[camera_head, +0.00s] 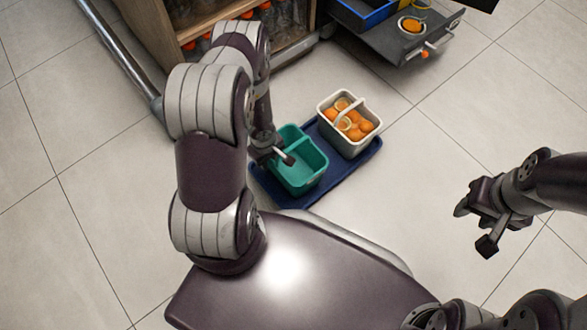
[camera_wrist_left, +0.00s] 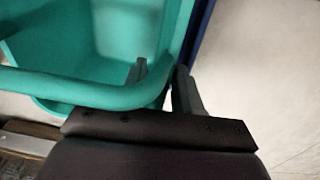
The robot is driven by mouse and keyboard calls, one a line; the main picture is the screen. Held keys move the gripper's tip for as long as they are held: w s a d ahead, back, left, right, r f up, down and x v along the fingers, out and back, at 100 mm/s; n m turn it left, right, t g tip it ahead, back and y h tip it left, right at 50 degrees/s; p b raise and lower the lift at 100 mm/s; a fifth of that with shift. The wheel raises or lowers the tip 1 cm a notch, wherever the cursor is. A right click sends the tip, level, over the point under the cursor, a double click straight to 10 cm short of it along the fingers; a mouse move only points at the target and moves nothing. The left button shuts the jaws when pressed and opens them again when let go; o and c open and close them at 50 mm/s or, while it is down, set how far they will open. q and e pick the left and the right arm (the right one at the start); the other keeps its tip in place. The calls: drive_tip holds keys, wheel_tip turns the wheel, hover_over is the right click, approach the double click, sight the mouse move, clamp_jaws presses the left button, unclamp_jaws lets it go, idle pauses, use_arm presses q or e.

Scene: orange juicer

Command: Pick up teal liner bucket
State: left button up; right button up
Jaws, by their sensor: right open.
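The teal liner bucket (camera_head: 302,172) stands on the left part of a dark blue tray on the floor. My left gripper (camera_head: 286,157) is at its handle, over the bucket's opening. In the left wrist view the teal handle (camera_wrist_left: 75,88) runs across to the fingers (camera_wrist_left: 165,85), one on each side of the handle's curved end. Whether they press on it is not clear. My right gripper (camera_head: 474,227) is open and empty over bare floor at the right.
A pale bucket (camera_head: 343,142) with oranges stands beside the teal one on the blue tray (camera_head: 313,198). A wooden shelf unit (camera_head: 165,35) and a dark machine with a drawer (camera_head: 395,50) stand behind. The floor right of the tray is clear.

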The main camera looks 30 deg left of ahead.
use_arm(q)
drive_tip(key=shift+f, duration=0.3)
clamp_jaws()
